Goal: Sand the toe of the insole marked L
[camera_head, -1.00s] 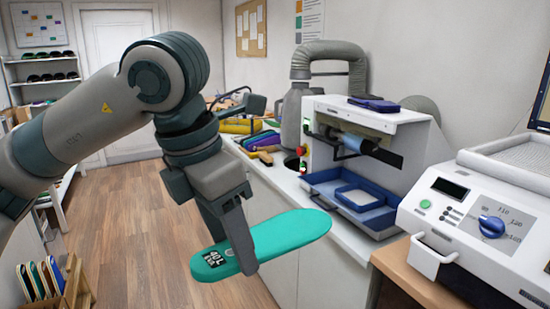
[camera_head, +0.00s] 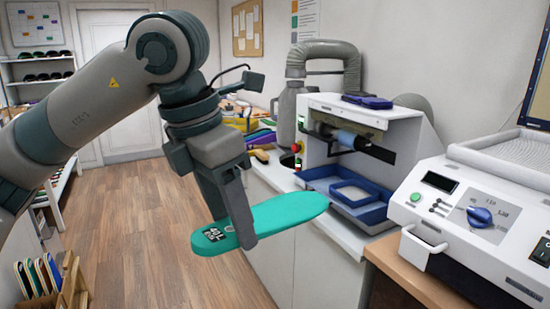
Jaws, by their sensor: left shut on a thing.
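A green insole (camera_head: 285,212) with a dark label is held out in front of the white counter, above the wood floor. The label read "40 L" a second ago. My left gripper (camera_head: 243,240) is shut on the insole near its labelled end. The other end points right, towards the sanding machine. The sanding machine (camera_head: 325,107) is a white housing with a roller (camera_head: 352,139) in its opening and a blue tray (camera_head: 345,180) below. The insole is apart from the roller. My right gripper is not in view.
A white machine with a blue knob (camera_head: 480,215) stands at the right on a wooden top. A grey hose (camera_head: 325,50) rises behind the sander. Coloured pieces and a brush (camera_head: 260,155) lie on the counter. A wooden rack (camera_head: 72,285) stands lower left.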

